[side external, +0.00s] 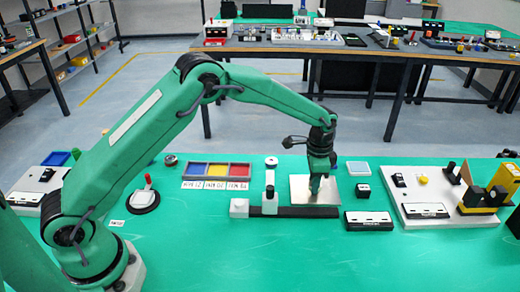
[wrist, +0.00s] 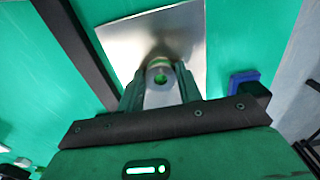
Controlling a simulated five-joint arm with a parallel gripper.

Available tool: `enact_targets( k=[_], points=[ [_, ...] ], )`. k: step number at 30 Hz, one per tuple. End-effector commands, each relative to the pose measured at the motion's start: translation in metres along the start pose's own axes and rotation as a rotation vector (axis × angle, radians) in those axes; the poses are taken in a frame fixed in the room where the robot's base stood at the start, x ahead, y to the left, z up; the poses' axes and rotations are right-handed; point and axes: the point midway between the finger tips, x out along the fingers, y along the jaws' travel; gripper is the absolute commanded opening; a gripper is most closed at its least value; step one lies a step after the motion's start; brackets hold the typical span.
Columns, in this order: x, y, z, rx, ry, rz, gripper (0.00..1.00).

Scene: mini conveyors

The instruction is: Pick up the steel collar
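My gripper (side external: 317,190) points down over a bare metal plate (side external: 300,190) on the green table in the side view. Its tips are at or very near the plate's surface. In the wrist view, my gripper (wrist: 160,80) reaches over the same plate (wrist: 125,38).
A dark rail with a grey upright post (side external: 269,193) lies in front of the plate. A blue, yellow and red bin tray (side external: 217,165) stands to the left. A black-and-white block (side external: 368,221) and a white fixture board (side external: 450,214) stand to the right.

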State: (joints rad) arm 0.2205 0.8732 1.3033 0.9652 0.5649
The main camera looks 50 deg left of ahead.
Motion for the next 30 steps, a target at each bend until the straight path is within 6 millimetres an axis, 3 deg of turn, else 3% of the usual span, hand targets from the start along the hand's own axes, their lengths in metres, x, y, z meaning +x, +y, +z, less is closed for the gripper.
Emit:
enact_targets(
  k=[1,3,5,17,26,30],
  points=[
    [0.0,0.0,0.0,0.0,0.0,0.0,0.25],
    [0.0,0.0,0.0,0.0,0.0,0.0,0.11],
    [0.0,0.0,0.0,0.0,0.001,0.0,0.07],
    [-0.008,0.0,-0.001,0.0,0.002,-0.001,0.07],
    [-0.044,0.0,-0.001,0.0,0.003,-0.002,0.07],
    [-0.057,0.025,-0.001,0.004,0.002,-0.001,0.07]
  ],
)
